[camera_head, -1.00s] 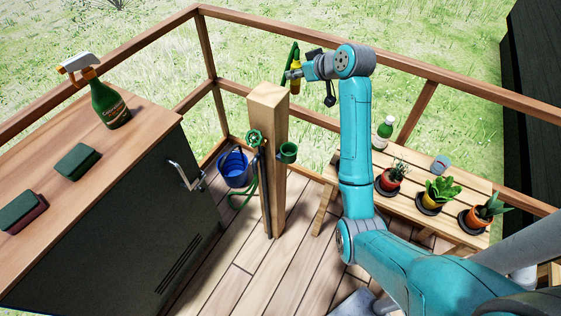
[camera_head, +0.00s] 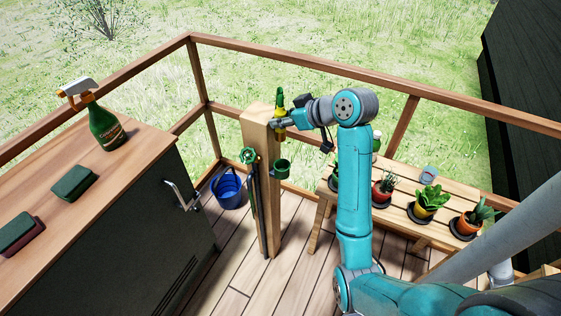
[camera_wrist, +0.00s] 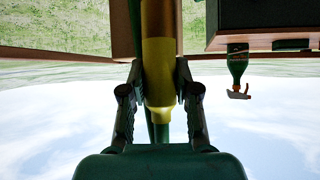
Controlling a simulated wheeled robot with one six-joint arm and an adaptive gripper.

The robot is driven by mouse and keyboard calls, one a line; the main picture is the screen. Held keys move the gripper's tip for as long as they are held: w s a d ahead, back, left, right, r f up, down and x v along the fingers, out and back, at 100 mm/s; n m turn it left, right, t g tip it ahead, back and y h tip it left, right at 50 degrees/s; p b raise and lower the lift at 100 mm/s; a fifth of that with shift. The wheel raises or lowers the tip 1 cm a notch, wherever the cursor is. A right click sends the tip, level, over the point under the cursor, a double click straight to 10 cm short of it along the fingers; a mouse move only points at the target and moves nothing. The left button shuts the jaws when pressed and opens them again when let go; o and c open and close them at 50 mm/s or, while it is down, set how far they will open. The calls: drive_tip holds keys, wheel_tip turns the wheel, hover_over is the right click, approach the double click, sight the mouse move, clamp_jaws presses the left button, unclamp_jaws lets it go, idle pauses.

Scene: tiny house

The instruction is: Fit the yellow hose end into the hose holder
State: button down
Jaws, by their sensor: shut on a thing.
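My gripper (camera_head: 275,124) is shut on the yellow hose end (camera_head: 280,129), beside the upper part of the wooden post. The hose end's green part points up in the head view. The yellow hose end (camera_wrist: 159,75) also shows in the wrist view between the two fingers of my gripper (camera_wrist: 158,88). The hose holder (camera_head: 281,168), a green ring, is fixed to the right side of the post, below the hose end. The hose end is above the holder and apart from it.
The wooden post (camera_head: 258,190) has a green tap wheel (camera_head: 248,155). A blue bucket (camera_head: 228,190) stands behind it. A cabinet (camera_head: 110,240) with a spray bottle (camera_head: 105,125) is at left. A bench (camera_head: 400,208) with potted plants is at right. Railings enclose the deck.

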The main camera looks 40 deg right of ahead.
wheel_tip(320, 180, down, 15)
drive_tip(key=shift+r, duration=0.2)
drive_tip(key=c, duration=0.8)
unclamp_jaws()
drive_tip(key=shift+c, duration=0.2)
